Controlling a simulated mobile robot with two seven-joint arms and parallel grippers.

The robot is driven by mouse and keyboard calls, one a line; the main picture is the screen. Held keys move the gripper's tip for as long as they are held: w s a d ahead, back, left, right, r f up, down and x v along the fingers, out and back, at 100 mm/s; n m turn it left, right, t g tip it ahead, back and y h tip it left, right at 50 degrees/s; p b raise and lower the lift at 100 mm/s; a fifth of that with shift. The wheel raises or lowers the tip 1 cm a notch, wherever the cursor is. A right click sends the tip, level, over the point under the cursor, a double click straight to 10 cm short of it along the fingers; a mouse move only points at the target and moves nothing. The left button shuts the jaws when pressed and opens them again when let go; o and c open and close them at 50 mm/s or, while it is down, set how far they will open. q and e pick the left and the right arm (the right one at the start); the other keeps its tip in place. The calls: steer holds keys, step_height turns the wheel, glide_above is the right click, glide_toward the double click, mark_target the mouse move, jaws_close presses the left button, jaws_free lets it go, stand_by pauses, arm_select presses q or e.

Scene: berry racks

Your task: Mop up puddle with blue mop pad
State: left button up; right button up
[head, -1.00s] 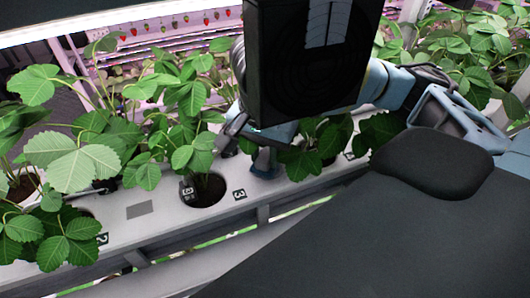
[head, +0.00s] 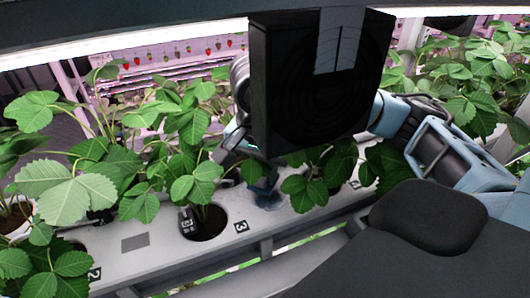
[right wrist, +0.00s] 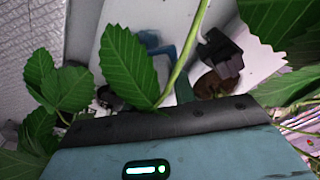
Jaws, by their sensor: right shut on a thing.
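The blue mop pad (head: 264,194) is low on the white rack top, between two plant holes. My right gripper (head: 258,172) is shut on it from above, partly hidden by leaves and the black box-shaped part of my arm. Pad and rack top look to be touching. A faint bluish wet patch, the puddle (head: 274,204), seems to show around the pad's foot; its full outline is hidden. In the right wrist view the blue pad (right wrist: 158,52) shows behind a leaf and a stem. My left gripper is not in view.
Strawberry plants grow from round holes in the white rack (head: 135,262), with leaves (head: 65,200) crowding both sides of the arm. Small numbered tags mark the rack top.

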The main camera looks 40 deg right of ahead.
mark_target(269, 196)
steer(key=shift+s+a+f, duration=0.15)
steer(key=shift+s, duration=0.65)
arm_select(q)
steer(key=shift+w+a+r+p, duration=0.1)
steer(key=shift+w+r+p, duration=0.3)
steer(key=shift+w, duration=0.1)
arm_select(e)
steer(key=shift+s+a+f, duration=0.1)
steer(key=shift+s+a, duration=0.2)
steer(key=shift+s, duration=0.55)
steer(key=shift+s+a, duration=0.2)
steer(key=shift+s, duration=0.45)
steer(key=shift+s+a, duration=0.15)
steer(key=shift+s, duration=0.45)
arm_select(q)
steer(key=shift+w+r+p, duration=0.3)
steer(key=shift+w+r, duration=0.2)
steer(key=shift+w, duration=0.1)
arm_select(e)
steer(key=shift+s+a+f, duration=0.1)
steer(key=shift+s+f, duration=0.1)
steer(key=shift+s, duration=0.05)
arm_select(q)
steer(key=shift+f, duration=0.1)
arm_select(e)
steer(key=shift+f, duration=0.15)
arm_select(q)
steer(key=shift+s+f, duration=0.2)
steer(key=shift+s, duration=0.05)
